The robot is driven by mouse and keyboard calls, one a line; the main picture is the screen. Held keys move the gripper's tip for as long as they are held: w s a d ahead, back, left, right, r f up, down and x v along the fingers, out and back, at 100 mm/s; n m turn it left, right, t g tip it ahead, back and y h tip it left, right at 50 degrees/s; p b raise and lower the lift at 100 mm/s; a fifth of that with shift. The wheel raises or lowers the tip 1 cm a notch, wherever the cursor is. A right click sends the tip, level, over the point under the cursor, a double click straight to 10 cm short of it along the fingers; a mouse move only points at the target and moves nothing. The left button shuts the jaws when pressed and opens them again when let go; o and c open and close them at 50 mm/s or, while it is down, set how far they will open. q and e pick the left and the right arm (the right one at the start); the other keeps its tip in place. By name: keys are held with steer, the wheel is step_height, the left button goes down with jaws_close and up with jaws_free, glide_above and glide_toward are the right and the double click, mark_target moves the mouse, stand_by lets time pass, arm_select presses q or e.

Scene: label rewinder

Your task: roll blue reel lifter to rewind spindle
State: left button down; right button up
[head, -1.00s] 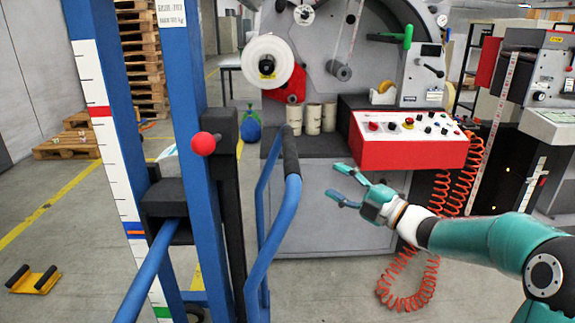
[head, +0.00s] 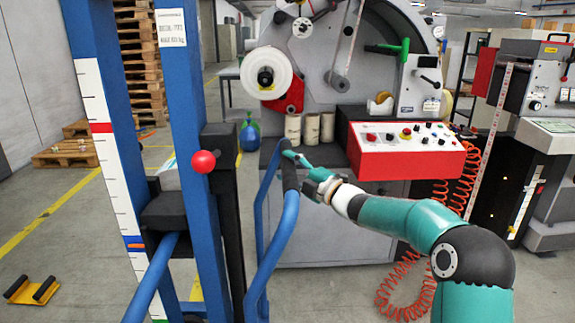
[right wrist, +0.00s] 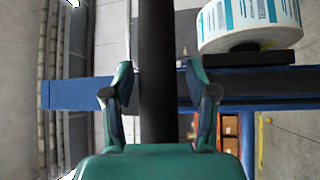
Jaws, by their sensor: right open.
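The blue reel lifter (head: 185,110) stands close in front at the left, with a blue mast, a white scale strip, a red ball knob (head: 203,161) and a blue handle bar with a black grip (head: 290,168). My right gripper (head: 285,149) is at the top of that grip. In the right wrist view the open fingers (right wrist: 160,85) stand either side of the black grip, with gaps visible. A labelled reel (right wrist: 250,22) sits on the lifter. The rewind spindle appears to be the dark hub (head: 265,76) in the white roll on the machine. My left gripper is not in view.
The rewinder has a red control box (head: 408,160) and a coiled orange hose (head: 400,290) near the floor. Cardboard cores (head: 311,128) stand on its ledge. A yellow chock (head: 32,290) lies on the floor at left; pallets (head: 68,153) lie farther back.

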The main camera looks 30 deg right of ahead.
steer(key=shift+w+a, duration=0.1)
steer(key=shift+w, duration=0.25)
jaws_close()
